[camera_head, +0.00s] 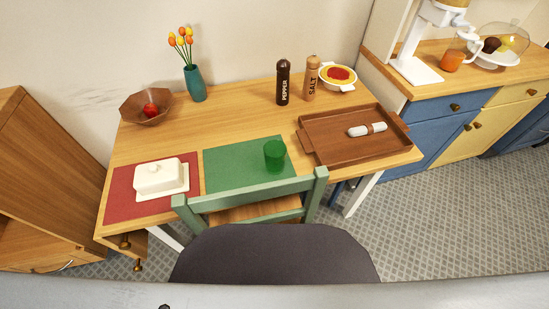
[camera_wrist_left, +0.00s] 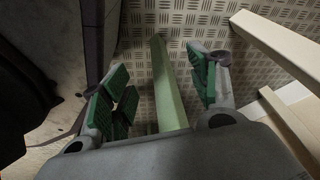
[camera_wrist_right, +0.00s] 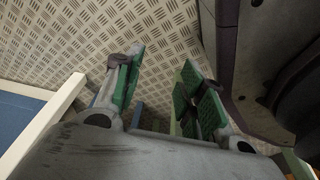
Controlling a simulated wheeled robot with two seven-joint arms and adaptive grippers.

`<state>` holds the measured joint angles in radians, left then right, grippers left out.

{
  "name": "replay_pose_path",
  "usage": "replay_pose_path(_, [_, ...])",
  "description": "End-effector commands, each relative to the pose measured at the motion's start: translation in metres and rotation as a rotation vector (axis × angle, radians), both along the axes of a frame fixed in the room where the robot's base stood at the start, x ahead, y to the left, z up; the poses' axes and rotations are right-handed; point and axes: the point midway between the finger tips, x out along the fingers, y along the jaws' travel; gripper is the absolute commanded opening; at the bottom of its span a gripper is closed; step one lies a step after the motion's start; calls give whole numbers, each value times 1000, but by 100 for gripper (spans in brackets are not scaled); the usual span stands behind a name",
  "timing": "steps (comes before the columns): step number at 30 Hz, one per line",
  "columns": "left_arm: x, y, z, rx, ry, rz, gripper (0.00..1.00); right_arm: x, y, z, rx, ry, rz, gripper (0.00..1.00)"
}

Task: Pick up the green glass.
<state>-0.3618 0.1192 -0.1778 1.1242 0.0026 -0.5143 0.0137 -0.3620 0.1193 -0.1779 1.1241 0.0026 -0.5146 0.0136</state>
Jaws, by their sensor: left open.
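The green glass (camera_head: 275,155) stands upright on the green placemat (camera_head: 232,168), near its right edge, in the head view. It is translucent, and I see nothing in it. Neither gripper shows in the head view. In the left wrist view my left gripper (camera_wrist_left: 160,85) is open and empty, its green-padded fingers apart over the patterned floor. In the right wrist view my right gripper (camera_wrist_right: 162,82) is also open and empty, facing the floor. The glass is in neither wrist view.
A green chair (camera_head: 255,197) stands at the table's front edge, before the glass. A brown tray (camera_head: 330,150) with a white rolled item lies to the right. A white butter dish (camera_head: 160,177) sits on a red placemat (camera_head: 122,200) at left. Pepper (camera_head: 283,82) and salt mills (camera_head: 310,82) stand behind.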

Motion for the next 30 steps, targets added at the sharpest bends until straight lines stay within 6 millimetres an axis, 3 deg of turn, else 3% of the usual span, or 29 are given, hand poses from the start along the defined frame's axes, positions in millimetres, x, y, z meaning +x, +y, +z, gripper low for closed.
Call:
replay_pose_path(8, [0,0,0,0,-1,0,60,0,0,0,0,0,1,40])
replay_pose_path(14, [-2,0,1,0,3,1,83,-1,0,1,0,2,-1,40])
replay_pose_path(30, [-32,2,26,1,32,-2,83,-31,-1,26,-1,31,2,40])
